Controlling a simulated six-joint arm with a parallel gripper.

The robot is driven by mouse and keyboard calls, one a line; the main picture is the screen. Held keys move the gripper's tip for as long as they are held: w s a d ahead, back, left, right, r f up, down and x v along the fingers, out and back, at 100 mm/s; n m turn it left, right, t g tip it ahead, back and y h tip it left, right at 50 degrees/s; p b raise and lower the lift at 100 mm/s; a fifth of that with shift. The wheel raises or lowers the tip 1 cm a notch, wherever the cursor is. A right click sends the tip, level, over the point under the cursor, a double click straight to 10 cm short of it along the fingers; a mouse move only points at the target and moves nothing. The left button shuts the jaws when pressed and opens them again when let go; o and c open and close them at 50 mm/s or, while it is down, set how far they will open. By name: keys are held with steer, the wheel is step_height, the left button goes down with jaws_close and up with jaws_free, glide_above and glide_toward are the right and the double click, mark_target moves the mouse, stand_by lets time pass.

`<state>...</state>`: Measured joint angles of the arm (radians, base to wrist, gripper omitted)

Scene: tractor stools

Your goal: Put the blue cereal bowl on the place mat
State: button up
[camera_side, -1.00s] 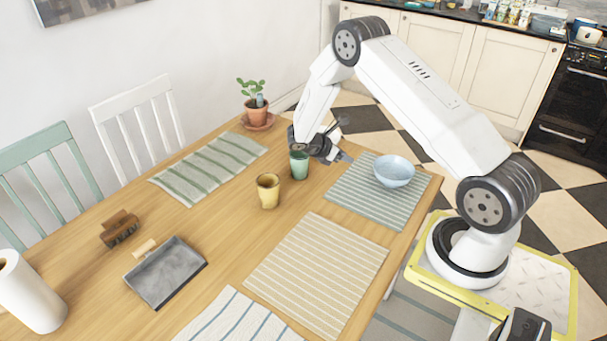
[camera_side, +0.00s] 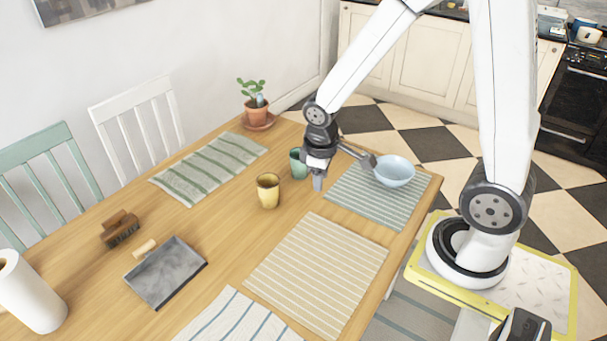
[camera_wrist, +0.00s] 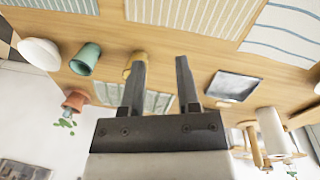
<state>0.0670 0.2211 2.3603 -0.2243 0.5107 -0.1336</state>
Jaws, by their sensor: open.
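In the wrist view the pale bowl (camera_wrist: 38,53) is at the left edge. My gripper (camera_side: 318,186) is over the table, left of that mat and clear of the bowl. A dark part at my wrist reaches right and overlaps the bowl's left rim in the picture; I cannot tell if they touch. In the wrist view my gripper (camera_wrist: 161,68) has its two fingers apart with nothing between them.
A green cup (camera_side: 298,164) stands just behind my gripper, and a yellow cup (camera_side: 268,191) to its left. A beige striped mat (camera_side: 316,270) lies bare in front.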

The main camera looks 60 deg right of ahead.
steer(key=s+a+m, duration=0.1)
steer(key=s+a+r+m+t, duration=0.1)
steer(key=s+a+r+m+t+y, duration=0.1)
steer(key=a, duration=0.1)
steer(key=shift+s, duration=0.1)
